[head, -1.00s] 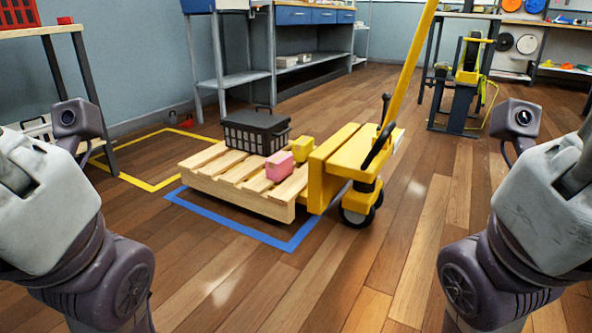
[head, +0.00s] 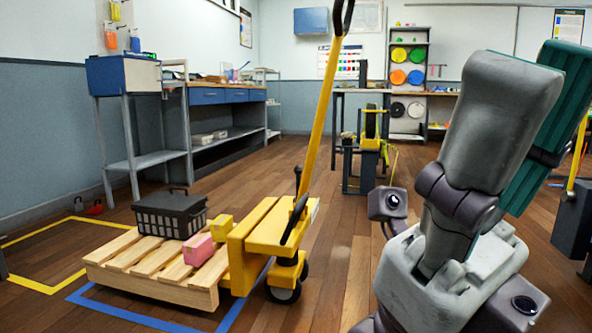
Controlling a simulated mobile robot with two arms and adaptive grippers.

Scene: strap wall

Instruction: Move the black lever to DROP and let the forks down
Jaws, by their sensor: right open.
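The yellow pallet truck (head: 262,238) stands in the middle left, its tall yellow handle (head: 324,105) leaning up to the right. A slanted black lever (head: 294,218) is on its near side; a short upright black stick with a knob (head: 298,180) rises beside it. I cannot tell which of these is the task's lever, and no DROP mark is readable. The forks are hidden under the wooden pallet (head: 150,290). My right gripper (head: 528,105) points up, open and empty, in front and right of the truck, apart from it. My left gripper is out of view.
The pallet carries a black crate (head: 170,215), a pink box (head: 198,250) and a yellow box (head: 222,226). Blue tape (head: 95,300) runs around it on the floor; a yellow taped area (head: 30,284) lies left. Benches line the back. Floor between truck and gripper is clear.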

